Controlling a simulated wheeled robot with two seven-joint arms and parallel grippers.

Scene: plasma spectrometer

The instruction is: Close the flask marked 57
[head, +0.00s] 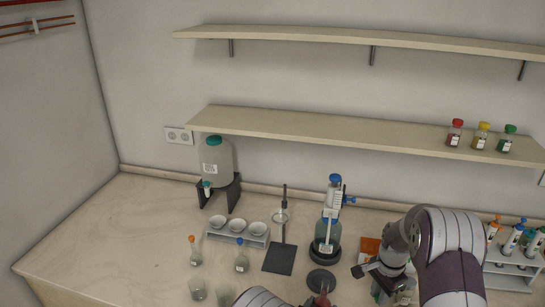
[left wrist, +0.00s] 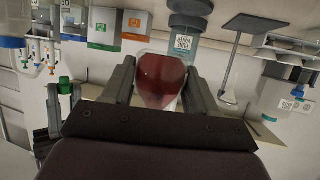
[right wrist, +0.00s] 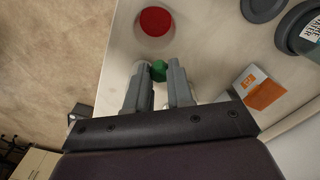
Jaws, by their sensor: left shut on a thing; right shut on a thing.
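A clear rounded flask of dark red liquid (left wrist: 161,80) is held between the fingers of my left gripper (left wrist: 160,88) in the left wrist view. No number is readable on it. My right gripper (right wrist: 158,82) is shut on a green stopper (right wrist: 159,70), held at its fingertips. The stopper also shows in the left wrist view (left wrist: 64,86), to the left of the flask and apart from it. A round red patch (right wrist: 154,21) lies beyond the stopper in the right wrist view; I cannot tell whether it is the held flask. The flask's mouth is not clearly seen.
A bottle on a dark round base (head: 324,256), a dark disc (head: 322,280) and an orange-and-white box (head: 370,246) are near my right arm. A vial rack (head: 508,268) stands right. Dishes, a stand and small flasks (head: 242,262) are left. The bench's far left is clear.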

